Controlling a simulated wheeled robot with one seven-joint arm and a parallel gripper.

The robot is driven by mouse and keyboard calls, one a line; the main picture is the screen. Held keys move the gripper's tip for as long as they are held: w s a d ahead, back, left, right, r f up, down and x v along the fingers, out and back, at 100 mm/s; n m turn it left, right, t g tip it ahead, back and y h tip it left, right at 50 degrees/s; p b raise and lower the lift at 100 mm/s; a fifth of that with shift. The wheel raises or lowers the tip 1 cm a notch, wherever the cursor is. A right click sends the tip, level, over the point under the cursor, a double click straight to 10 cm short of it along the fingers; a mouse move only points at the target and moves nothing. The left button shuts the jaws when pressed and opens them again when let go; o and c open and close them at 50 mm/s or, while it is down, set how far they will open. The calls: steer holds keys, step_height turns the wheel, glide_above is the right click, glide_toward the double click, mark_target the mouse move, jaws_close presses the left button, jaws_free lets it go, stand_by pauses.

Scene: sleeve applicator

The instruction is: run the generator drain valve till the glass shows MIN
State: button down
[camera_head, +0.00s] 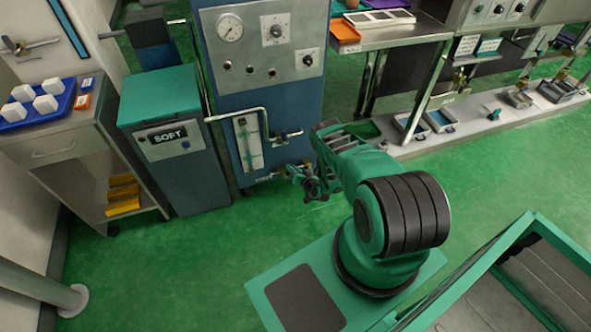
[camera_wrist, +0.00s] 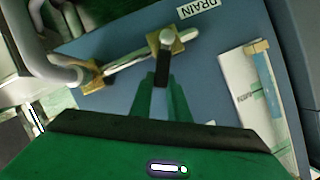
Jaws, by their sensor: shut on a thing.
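In the head view my gripper (camera_head: 309,184) is low in front of the blue generator (camera_head: 275,93), right of the glass (camera_head: 248,140).
A green-topped SOFT unit (camera_head: 170,139) stands left of the generator. A cart (camera_head: 75,140) with a blue tray of white blocks is at far left. A bench with shallow trays (camera_head: 440,120) is at right. Open green floor (camera_head: 235,260) lies in front.

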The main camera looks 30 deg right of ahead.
steer(key=shift+w, duration=0.1)
steer(key=c, duration=1.7)
jaws_free()
steer(key=shift+v, duration=5.25)
